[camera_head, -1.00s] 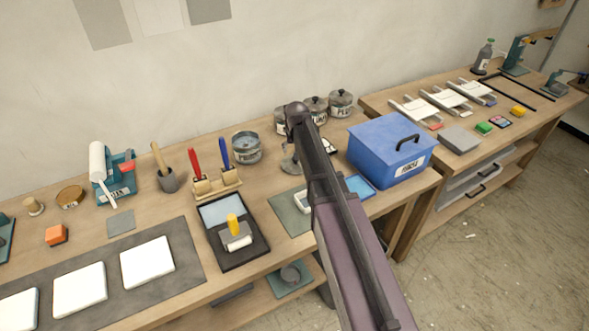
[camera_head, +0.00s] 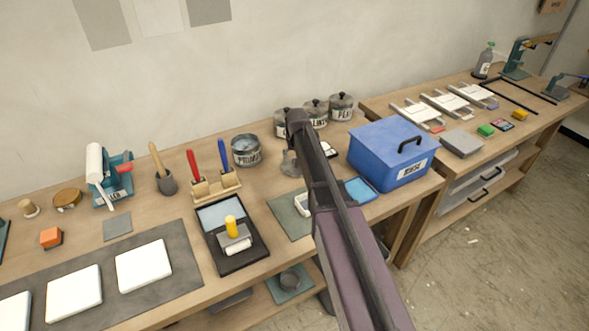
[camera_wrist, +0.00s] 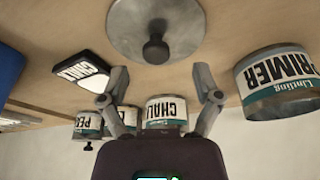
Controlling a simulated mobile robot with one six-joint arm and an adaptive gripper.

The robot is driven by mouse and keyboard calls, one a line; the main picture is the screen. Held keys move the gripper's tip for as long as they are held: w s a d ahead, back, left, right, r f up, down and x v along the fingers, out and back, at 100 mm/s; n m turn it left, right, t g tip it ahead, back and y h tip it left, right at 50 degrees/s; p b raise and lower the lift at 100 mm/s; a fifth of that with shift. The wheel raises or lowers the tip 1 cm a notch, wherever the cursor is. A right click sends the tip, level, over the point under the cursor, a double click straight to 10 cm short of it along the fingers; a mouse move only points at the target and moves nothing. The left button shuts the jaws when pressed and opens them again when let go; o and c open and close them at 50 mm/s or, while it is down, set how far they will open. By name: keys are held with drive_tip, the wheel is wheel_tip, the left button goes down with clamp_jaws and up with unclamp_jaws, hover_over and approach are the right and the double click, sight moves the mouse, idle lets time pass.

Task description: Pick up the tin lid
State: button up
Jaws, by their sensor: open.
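The tin lid (camera_wrist: 150,40), a round grey disc with a dark knob, lies flat on the wooden bench and is cut by the top edge of the wrist view. In the head view the lid (camera_head: 290,168) shows only partly beside my arm. My gripper (camera_wrist: 160,74) is open and empty, its two fingers spread with the lid beyond their tips, off to the knob side. I cannot tell the exact gap. In the head view my arm mostly hides the gripper. The open primer tin (camera_head: 246,151) stands left of the lid; it also shows in the wrist view (camera_wrist: 278,80).
Several lidded tins (camera_head: 341,107) stand behind the lid against the wall. A blue box (camera_head: 380,160) stands to the right.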

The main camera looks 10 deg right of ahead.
drive_tip(key=b+x, duration=0.2)
drive_tip(key=shift+w+d+f, duration=0.15)
drive_tip(key=shift+d+f, duration=0.1)
drive_tip(key=shift+b+x, duration=0.9)
drive_tip(key=shift+x, duration=0.05)
clamp_jaws()
